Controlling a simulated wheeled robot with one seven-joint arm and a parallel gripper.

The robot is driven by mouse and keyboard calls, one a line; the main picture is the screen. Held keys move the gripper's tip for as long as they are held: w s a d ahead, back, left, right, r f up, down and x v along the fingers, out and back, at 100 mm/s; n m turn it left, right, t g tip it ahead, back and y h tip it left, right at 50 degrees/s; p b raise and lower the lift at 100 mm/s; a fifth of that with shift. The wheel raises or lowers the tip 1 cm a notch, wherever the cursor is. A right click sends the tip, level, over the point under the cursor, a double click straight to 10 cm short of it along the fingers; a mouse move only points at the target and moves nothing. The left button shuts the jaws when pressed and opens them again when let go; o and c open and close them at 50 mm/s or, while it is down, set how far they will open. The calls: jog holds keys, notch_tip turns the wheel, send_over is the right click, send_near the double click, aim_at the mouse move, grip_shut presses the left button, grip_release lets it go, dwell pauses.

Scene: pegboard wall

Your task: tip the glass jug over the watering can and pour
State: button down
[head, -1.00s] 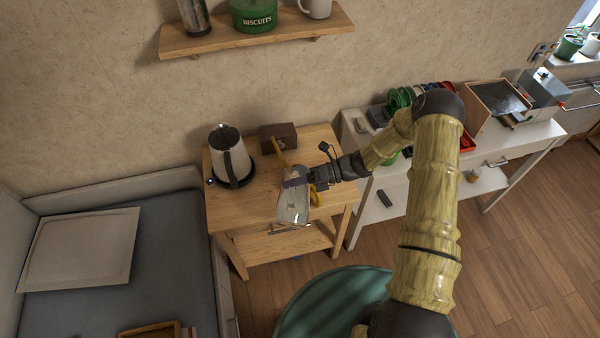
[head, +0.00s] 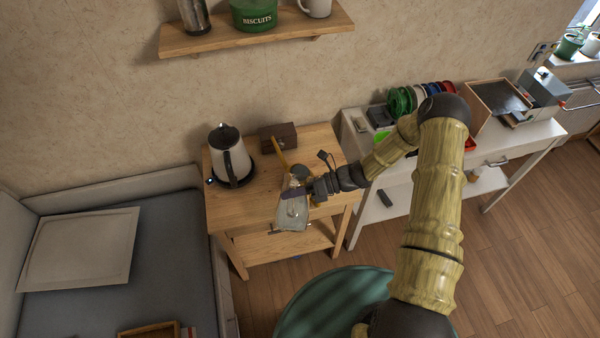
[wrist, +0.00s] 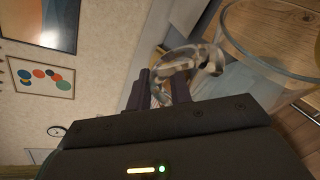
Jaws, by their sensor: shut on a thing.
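The clear glass jug (head: 291,213) is held over the front right part of the small wooden table and looks tilted. My gripper (head: 305,190) is shut on it at its handle side. In the wrist view the glass handle (wrist: 205,58) is at my gripper's fingers (wrist: 165,88), and the round glass rim (wrist: 262,68) is at the upper right. A thin yellow part (head: 282,158), seemingly the watering can's spout, sticks up behind the jug. The rest of the can is mostly hidden by the jug and gripper. I cannot tell whether any liquid is flowing.
A steel kettle (head: 231,158) on a dark base stands left on the wooden table (head: 232,205), and a dark brown box (head: 278,138) is at its back. A white table (head: 505,150) with spools and boxes stands to the right. A shelf (head: 255,33) hangs above.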

aim_at(289, 227)
jog(key=shift+s+a+f+n+t+h+b, duration=0.1)
jog(key=shift+s+f+n+t+h+b, duration=0.15)
jog(key=shift+s+f+n, duration=0.45)
jog(key=shift+s+a+f+n+t+h+b, duration=0.15)
jog(key=shift+s+f+n+t, duration=0.25)
jog(key=shift+s+f, duration=0.6)
jog(key=shift+s+f+n+t+b, duration=0.2)
jog(key=shift+s+f+n+t, duration=0.2)
jog(key=shift+f+n, duration=0.25)
jog(key=shift+s+f+n+t+b, duration=0.2)
jog(key=shift+s+f+n+t, duration=0.1)
jog(key=shift+f+n+t, duration=0.3)
jog(key=shift+s+a+f+n+t+h+p, duration=0.1)
jog(key=shift+s+f+n+t+h+p, duration=0.2)
jog(key=shift+f+n+p, duration=0.25)
jog(key=p, duration=0.2)
jog(key=f+n+p, duration=0.1)
jog(key=p, duration=0.2)
jog(key=shift+s+f+t, duration=0.2)
jog(key=shift+s+t, duration=0.15)
jog(key=shift+s+f+p, duration=0.1)
jog(key=shift+f+p, duration=0.25)
jog(key=shift+f, duration=0.05)
jog(key=shift+r, duration=0.1)
